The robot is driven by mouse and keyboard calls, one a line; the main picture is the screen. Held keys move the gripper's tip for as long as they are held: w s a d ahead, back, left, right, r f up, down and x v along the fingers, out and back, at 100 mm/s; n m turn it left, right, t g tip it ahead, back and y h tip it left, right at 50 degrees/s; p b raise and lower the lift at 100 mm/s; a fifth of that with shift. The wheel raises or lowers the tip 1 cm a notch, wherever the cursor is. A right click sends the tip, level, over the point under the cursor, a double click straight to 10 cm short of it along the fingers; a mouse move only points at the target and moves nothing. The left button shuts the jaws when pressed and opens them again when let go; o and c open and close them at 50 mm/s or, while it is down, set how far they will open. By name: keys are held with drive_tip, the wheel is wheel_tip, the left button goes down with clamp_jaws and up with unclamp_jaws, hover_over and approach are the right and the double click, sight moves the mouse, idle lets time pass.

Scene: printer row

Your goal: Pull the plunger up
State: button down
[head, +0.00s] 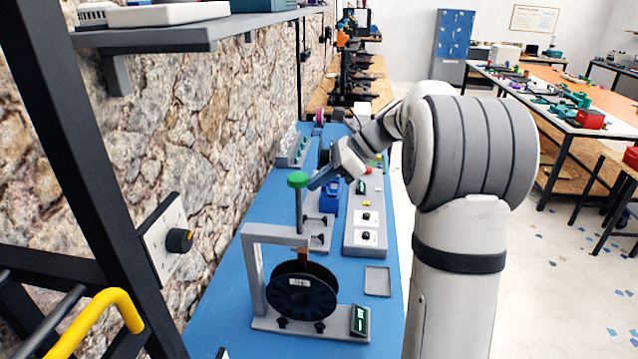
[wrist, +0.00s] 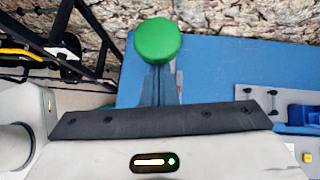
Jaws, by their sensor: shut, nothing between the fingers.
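The plunger has a round green knob (head: 298,179) on top of a grey upright rod (head: 298,212). The rod rises by a grey frame (head: 272,232) on the blue bench. The green knob also shows in the wrist view (wrist: 158,42), directly ahead of my fingers. My gripper (head: 314,184) is shut and empty, its tips close to the right side of the knob in the head view. In the wrist view the blue-grey fingers (wrist: 158,85) run up to the knob, which hides their tips. I cannot tell whether they touch it.
A black spool (head: 301,290) stands below the plunger. A small green display (head: 360,320) is to its right. A blue device (head: 329,196) and a grey control panel (head: 366,225) lie behind. The stone wall and a wall knob (head: 179,240) are at left. The blue bench (head: 215,310) has bare space at the front left.

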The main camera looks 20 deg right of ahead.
drive_tip(key=shift+r, duration=0.95)
drive_tip(key=p+v, duration=0.5)
drive_tip(key=v, duration=0.5)
drive_tip(key=s+a+f+n+h+b, duration=0.2)
drive_tip(key=s+f+n, duration=0.4)
drive_tip(key=s, duration=0.3)
drive_tip(key=s+a+f+n+h+b, duration=0.3)
drive_tip(key=s+a+f+n+h, duration=0.1)
drive_tip(key=s+n, duration=0.3)
drive_tip(key=s+a+f+n+t+h+b, duration=0.1)
drive_tip(key=s+a+f+n+h+b, duration=0.2)
drive_tip(key=s+f+n, duration=0.4)
drive_tip(key=s, duration=0.4)
drive_tip(key=shift+a+f+n+h, duration=0.25)
drive_tip(key=shift+f+n+h, duration=0.05)
drive_tip(key=shift+s, duration=0.1)
